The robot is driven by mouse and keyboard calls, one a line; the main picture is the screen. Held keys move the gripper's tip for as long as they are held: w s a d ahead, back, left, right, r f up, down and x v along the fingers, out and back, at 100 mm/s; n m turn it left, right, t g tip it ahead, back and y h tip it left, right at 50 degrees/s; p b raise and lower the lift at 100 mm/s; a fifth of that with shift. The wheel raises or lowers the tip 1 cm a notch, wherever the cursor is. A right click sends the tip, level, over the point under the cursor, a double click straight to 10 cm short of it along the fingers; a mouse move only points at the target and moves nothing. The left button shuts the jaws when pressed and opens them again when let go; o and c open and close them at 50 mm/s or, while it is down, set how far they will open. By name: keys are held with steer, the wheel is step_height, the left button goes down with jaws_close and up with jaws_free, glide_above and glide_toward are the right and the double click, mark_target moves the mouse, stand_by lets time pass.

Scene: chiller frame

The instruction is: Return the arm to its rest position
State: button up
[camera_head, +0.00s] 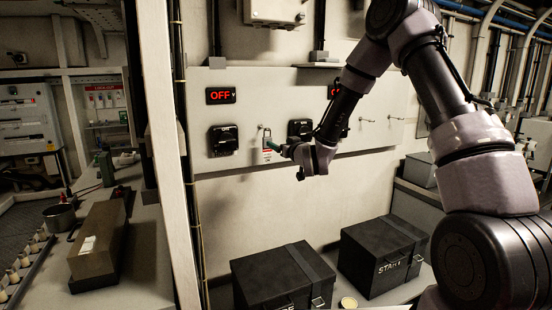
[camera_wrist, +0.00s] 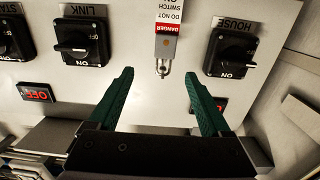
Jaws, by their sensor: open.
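My arm reaches in from the right in the head view, bent, with its end at the white panel (camera_head: 345,150). My gripper (camera_wrist: 160,74) is open and empty, with its green fingers spread apart in the wrist view. In the head view the gripper (camera_head: 286,150) is just right of a small padlock (camera_head: 267,142) with a red and white danger tag (camera_head: 267,156). The padlock (camera_wrist: 163,67) and tag (camera_wrist: 168,20) show beyond the gap between the fingertips in the wrist view, not gripped.
Black rotary switches flank the padlock: HOUSE (camera_wrist: 231,50) and LINK (camera_wrist: 80,42). A red OFF display (camera_head: 221,96) is above the left switch. Black boxes (camera_head: 284,278) (camera_head: 384,256) stand below the panel. A pale post (camera_head: 166,140) rises left. Open space lies between panel and boxes.

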steer(key=s+d+r+m+g+h, duration=0.4)
steer(key=s+d+r+h, duration=0.1)
steer(key=s+d+r, duration=0.9)
steer(key=s+d+m+g, duration=0.2)
steer(key=s+d, duration=0.1)
steer(key=s, duration=0.9)
steer(key=s+d+r+m+g, duration=0.1)
steer(key=s+d+m+g, duration=0.1)
steer(key=s, duration=1.1)
steer(key=shift+s+d+r+m+g, duration=0.3)
steer(key=shift+d+g, duration=0.2)
steer(key=shift+d, duration=0.75)
